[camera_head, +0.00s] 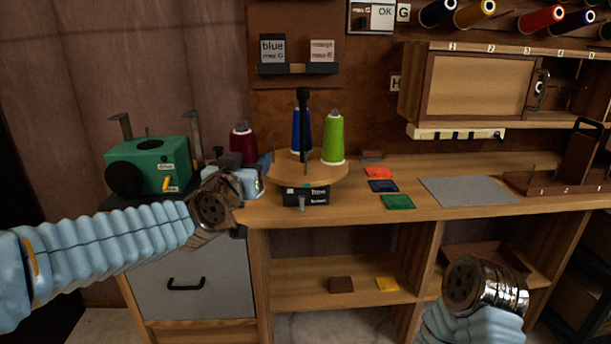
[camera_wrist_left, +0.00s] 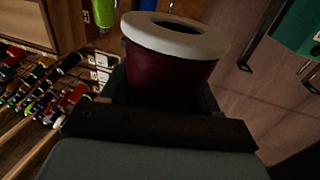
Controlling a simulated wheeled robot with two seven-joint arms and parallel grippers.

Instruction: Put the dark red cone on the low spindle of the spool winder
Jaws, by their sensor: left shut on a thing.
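The dark red cone (camera_head: 243,143) is upright in my left gripper (camera_head: 247,172), at the left end of the bench beside the round wooden turntable. In the left wrist view the cone (camera_wrist_left: 170,75) sits between the jaws, its pale ring-shaped end facing the camera. The jaws are shut on it. A green machine (camera_head: 150,165) with a black knob, a yellow lever and metal uprights stands left of the cone. I cannot tell for sure whether it is the spool winder, and no low spindle shows clearly. My right wrist shows at lower right, but its fingers do not.
The turntable (camera_head: 290,178) carries a blue cone (camera_head: 295,130), a green cone (camera_head: 333,138) and a tall black post (camera_head: 304,115). Coloured squares and a grey mat (camera_head: 467,190) lie to the right. A wooden cabinet (camera_head: 475,85) hangs above.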

